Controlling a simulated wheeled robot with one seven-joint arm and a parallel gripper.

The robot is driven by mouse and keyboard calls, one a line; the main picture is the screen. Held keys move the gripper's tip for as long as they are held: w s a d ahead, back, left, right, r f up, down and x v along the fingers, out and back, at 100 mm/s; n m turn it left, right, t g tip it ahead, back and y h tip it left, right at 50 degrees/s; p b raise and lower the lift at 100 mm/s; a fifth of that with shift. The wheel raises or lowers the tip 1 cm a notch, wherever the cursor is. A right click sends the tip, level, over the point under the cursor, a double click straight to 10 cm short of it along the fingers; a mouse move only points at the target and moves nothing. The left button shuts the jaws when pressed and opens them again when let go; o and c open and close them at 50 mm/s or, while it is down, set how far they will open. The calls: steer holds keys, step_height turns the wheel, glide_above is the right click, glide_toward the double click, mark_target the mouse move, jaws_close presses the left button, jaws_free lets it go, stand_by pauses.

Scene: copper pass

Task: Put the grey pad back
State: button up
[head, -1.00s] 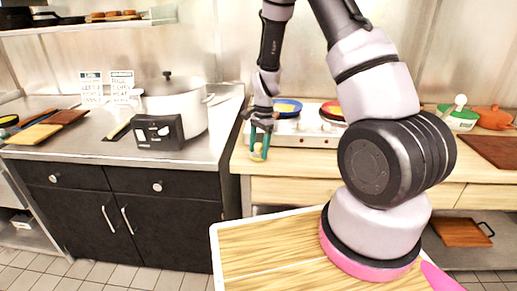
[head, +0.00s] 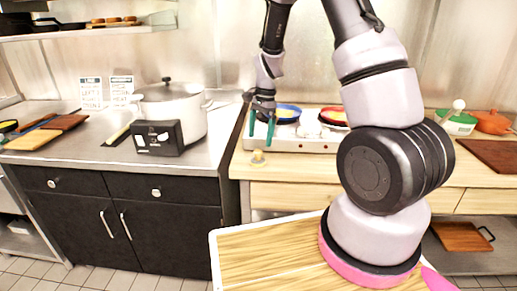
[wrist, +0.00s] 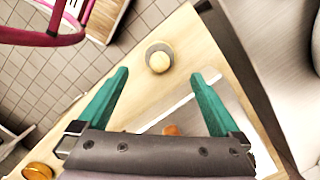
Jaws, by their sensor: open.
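A small round item with a pale yellow knob stands on the wooden counter near its front left corner in the head view (head: 258,159). The wrist view shows a grey round base, which looks like the grey pad (wrist: 149,53), around the pale knob (wrist: 159,62). My gripper (head: 262,130) has teal fingers and is above the item, apart from it. In the wrist view my gripper (wrist: 161,76) is spread open with nothing between its fingertips, and the pad is just beyond them.
To the left, a large pot (head: 180,108) and a black box (head: 157,138) stand on a steel counter (head: 85,152). Cutting boards lie further left.

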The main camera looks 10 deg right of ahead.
steer(key=s+d+r+n+t, duration=0.1)
steer(key=s+r, duration=0.2)
steer(key=r, duration=0.4)
steer(key=s+d+r+n+t+y, duration=0.1)
steer(key=s+r+n, duration=0.1)
steer(key=r, duration=0.6)
steer(key=s+d+r+n+t, duration=0.1)
steer(key=s+r+t, duration=0.15)
steer(key=r, duration=0.45)
steer(key=s+d+r+n+t, duration=0.1)
steer(key=s+r+n, duration=0.1)
steer(key=s+r, duration=0.2)
steer(key=s+d+r+n+t, duration=0.1)
steer(key=s+r, duration=0.4)
steer(key=s, duration=0.6)
steer(key=shift+s+n+t+h, duration=0.2)
steer(key=shift+n+t+h, duration=0.1)
steer(key=shift+n+t, duration=0.5)
